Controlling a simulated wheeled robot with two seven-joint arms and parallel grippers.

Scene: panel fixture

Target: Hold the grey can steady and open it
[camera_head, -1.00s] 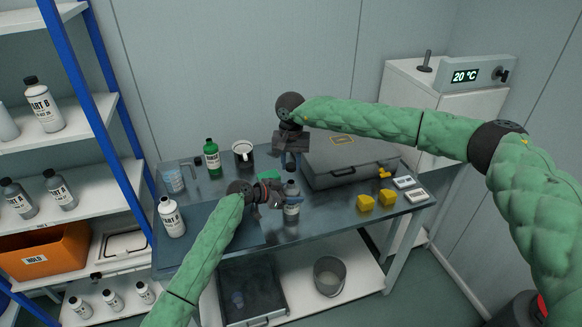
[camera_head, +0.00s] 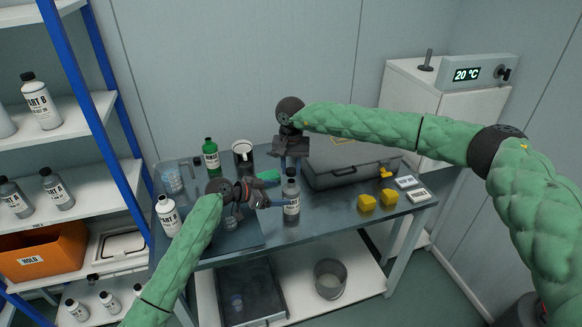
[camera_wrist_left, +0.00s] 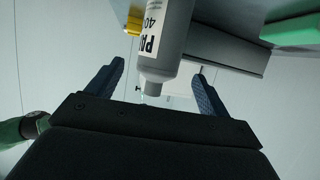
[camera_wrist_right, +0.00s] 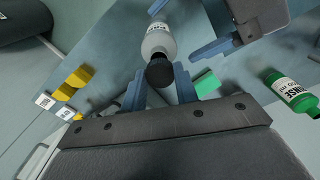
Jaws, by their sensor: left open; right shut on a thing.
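The grey can (camera_head: 291,200), a grey bottle with a white label, stands upright near the table's front edge. My left gripper (camera_head: 274,190) is open to its left. In the left wrist view the can (camera_wrist_left: 172,45) shows upside down between the spread fingers, touching neither; its grey end shows no black cap. My right gripper (camera_head: 291,163) points down above the can. In the right wrist view its fingers are shut on a black cap (camera_wrist_right: 159,73), in line with the can (camera_wrist_right: 158,40). The gap between cap and neck is hard to judge.
A green bottle (camera_head: 211,158), a mug (camera_head: 243,157) and a white bottle (camera_head: 167,215) stand at the left. A grey case (camera_head: 350,172) lies behind right. Yellow blocks (camera_head: 366,202) are on the right. The tabletop between them and the can is clear.

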